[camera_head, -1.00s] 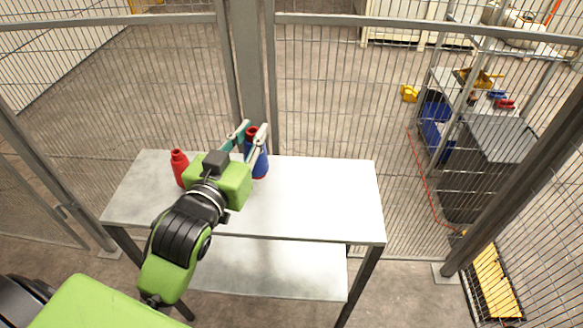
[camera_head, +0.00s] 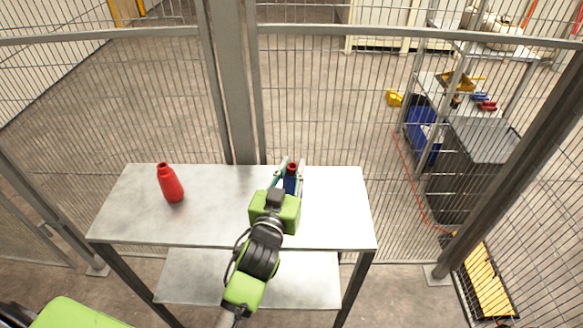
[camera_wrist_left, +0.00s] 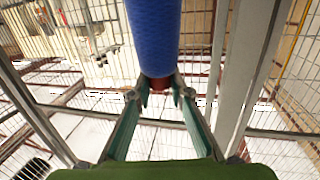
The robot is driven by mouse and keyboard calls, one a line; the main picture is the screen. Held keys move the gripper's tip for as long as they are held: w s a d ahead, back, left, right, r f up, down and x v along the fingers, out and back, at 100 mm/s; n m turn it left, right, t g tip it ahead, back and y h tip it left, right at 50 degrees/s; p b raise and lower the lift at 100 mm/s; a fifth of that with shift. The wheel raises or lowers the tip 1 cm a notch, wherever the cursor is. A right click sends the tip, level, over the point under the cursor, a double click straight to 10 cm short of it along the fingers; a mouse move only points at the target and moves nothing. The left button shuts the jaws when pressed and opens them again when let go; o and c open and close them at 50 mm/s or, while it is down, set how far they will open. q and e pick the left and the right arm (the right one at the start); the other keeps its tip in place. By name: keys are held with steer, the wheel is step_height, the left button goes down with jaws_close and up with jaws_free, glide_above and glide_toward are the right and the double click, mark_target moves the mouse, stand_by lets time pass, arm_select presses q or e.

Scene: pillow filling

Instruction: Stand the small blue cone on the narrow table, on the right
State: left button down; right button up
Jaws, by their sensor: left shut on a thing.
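The small blue cone (camera_head: 290,184), with a red tip, is in my left gripper (camera_head: 289,168) over the right part of the narrow table (camera_head: 225,215). In the left wrist view, the fingers (camera_wrist_left: 160,95) close around the red neck of the blue cone (camera_wrist_left: 155,35). The cone looks roughly upright in the head view, and my gripper hides its lower part. I cannot tell whether its base touches the tabletop. My right gripper is not in view.
Bare tabletop lies between the two cones and to the right of my gripper. A wire mesh fence (camera_head: 325,120) with a thick grey post (camera_head: 228,90) stands behind the table.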

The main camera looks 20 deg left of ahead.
arm_select(q)
steer(key=shift+f, duration=0.2)
steer(key=c, duration=2.1)
jaws_free()
steer(key=shift+c, duration=0.2)
steer(key=shift+o, duration=1.3)
steer(key=shift+r, duration=0.1)
